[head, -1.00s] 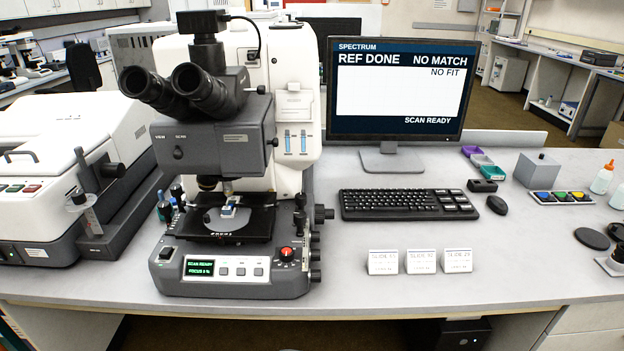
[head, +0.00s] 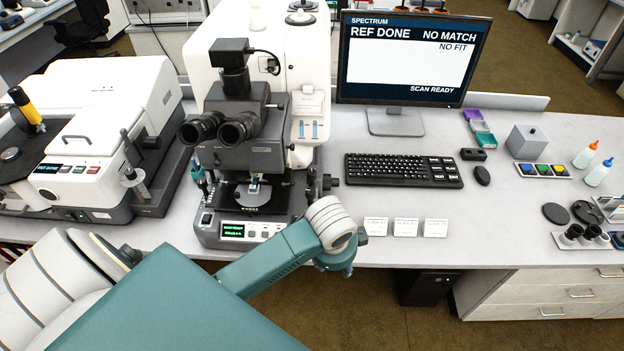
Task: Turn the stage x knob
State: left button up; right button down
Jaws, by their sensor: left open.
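The infrared microscope (head: 238,140) stands on the bench left of the monitor. Its black stage (head: 246,200) holds a small pale sample with blue on it. The stage x knob cannot be picked out clearly; the right side of the stage and base is partly covered by my left arm. My left gripper (head: 319,182) is small and dark, beyond the white wrist, at the microscope's right side by the stage. It is open, and I see nothing held. Whether its fingers touch or surround a knob cannot be told. My right gripper is not in view.
The monitor (head: 410,62) reads "REF DONE", "NO MATCH" and "SCAN READY". A keyboard (head: 403,170), mouse (head: 482,176) and white cards (head: 405,227) lie to the right. A white instrument (head: 112,125) stands left of the microscope.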

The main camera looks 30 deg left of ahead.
pick_arm(q)
jog(key=w+a+r+m+y, duration=0.2)
jog(key=w+a+r+m, duration=0.3)
jog(key=w+a, duration=0.4)
jog(key=m+g+y, duration=0.1)
jog(key=m, duration=0.2)
send_near(311, 190)
jog(key=p+x, duration=0.2)
jog(key=x, duration=0.5)
jog(key=shift+s+f, duration=0.1)
jog(key=shift+a+f+y, duration=0.15)
jog(key=shift+f+y, duration=0.15)
jog(key=shift+f, duration=0.35)
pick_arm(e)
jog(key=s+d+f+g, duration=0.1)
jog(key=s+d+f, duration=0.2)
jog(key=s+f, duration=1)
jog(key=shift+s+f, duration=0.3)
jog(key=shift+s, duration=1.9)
pick_arm(q)
jog(key=shift+r, duration=0.1)
jog(key=c, duration=1)
jog(key=shift+c, duration=0.4)
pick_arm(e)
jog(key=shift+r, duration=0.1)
